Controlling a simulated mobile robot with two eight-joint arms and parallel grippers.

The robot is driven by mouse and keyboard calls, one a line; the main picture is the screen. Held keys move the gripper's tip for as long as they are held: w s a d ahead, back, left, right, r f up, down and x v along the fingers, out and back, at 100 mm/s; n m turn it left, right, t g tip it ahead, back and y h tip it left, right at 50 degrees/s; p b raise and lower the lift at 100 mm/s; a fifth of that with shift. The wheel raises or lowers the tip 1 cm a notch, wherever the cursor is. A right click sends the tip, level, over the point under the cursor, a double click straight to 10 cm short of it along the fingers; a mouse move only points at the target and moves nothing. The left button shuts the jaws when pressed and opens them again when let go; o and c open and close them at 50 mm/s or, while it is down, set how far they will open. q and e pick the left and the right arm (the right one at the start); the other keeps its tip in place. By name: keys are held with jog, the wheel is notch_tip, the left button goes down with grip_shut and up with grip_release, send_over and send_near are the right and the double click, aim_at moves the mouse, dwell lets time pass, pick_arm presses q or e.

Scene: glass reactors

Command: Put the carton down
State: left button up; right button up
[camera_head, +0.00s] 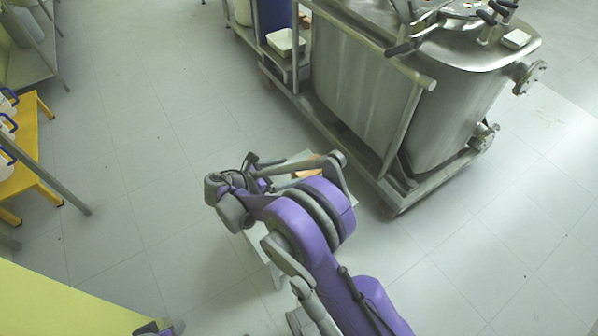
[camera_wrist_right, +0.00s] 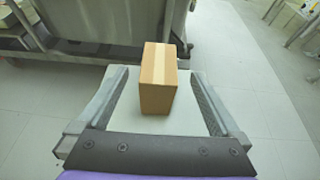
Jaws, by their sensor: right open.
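The carton (camera_wrist_right: 158,85) is a brown box with a paler tape strip. In the right wrist view it stands upright on a small white stand (camera_wrist_right: 150,124). My right gripper (camera_wrist_right: 158,72) is open, with one finger on each side of the carton and a visible gap at both sides. In the head view only a small orange-brown part of the carton (camera_head: 306,173) shows past my purple right arm, which hides most of the stand (camera_head: 262,254). My left gripper is not seen; only a small grey and purple part of me shows at the bottom left edge.
A large steel reactor (camera_head: 365,100) on a wheeled frame stands just beyond the stand. A yellow bench (camera_head: 32,165) with containers is at the far left. A yellow-green surface (camera_head: 60,305) fills the lower left corner. The tiled floor (camera_head: 130,150) between them is clear.

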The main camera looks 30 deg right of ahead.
jog(key=s+d+r+m+y, duration=0.1)
jog(key=s+r+m+y, duration=0.55)
jog(key=s, duration=0.45)
jog(key=s+a+m+t+y, duration=0.1)
jog(key=s+a+m+y, duration=0.1)
jog(key=s+m, duration=0.2)
jog(key=s+a+m+t+y, duration=0.1)
jog(key=s+a+m+y, duration=0.1)
jog(key=s+m, duration=0.2)
jog(key=s+a+f+m+y, duration=0.1)
jog(key=s+a+m+y, duration=0.1)
jog(key=s+m, duration=0.3)
jog(key=shift+s+a+t+y, duration=0.4)
jog(key=shift+s+y, duration=0.05)
jog(key=shift+s, duration=1.7)
